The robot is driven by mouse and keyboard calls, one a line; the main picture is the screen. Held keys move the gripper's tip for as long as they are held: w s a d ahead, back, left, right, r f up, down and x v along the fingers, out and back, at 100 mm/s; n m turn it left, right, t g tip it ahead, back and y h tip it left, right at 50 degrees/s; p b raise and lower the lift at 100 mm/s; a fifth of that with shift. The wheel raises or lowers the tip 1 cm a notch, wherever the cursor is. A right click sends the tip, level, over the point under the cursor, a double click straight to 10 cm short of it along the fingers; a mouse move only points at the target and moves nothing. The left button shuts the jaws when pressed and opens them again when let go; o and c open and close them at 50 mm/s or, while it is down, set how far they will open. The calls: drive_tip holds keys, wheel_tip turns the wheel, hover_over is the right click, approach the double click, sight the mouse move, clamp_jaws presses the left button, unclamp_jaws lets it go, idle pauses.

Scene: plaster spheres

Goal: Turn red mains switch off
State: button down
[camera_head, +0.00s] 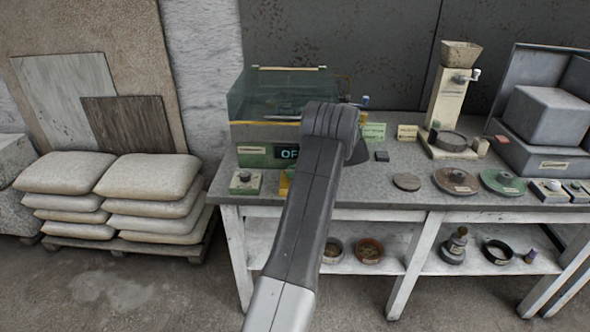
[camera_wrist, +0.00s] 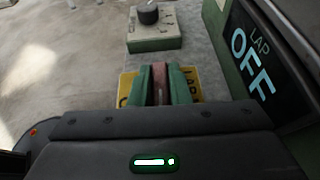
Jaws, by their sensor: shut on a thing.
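In the wrist view my gripper (camera_wrist: 160,88) is shut, its two green fingers on either side of a narrow dull-red switch (camera_wrist: 160,76). Under the fingers lies a yellow plate (camera_wrist: 127,90) with partly covered dark lettering. The plate also shows as a small yellow patch in the head view (camera_head: 284,184), left of my arm. The green machine (camera_head: 252,156) stands beside it, and its display (camera_wrist: 253,57) reads "LAP OFF" in the wrist view. In the head view my own arm hides the gripper and the switch.
A small control box with a black knob (camera_wrist: 150,14) stands just beyond the fingers. A clear hood (camera_head: 262,100) covers the machine. Discs (camera_head: 455,181), a hopper device (camera_head: 447,95) and a grey block (camera_head: 545,120) stand on the bench's right. Stacked sacks (camera_head: 150,178) lie at the left.

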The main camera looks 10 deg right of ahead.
drive_tip(key=shift+n, duration=0.3)
drive_tip(key=c, duration=1.4)
unclamp_jaws()
drive_tip(key=shift+g, duration=0.3)
drive_tip(key=shift+o, duration=0.2)
drive_tip(key=b+v, duration=0.1)
drive_tip(key=v, duration=1.2)
drive_tip(key=shift+d, duration=0.4)
drive_tip(key=shift+s, duration=0.1)
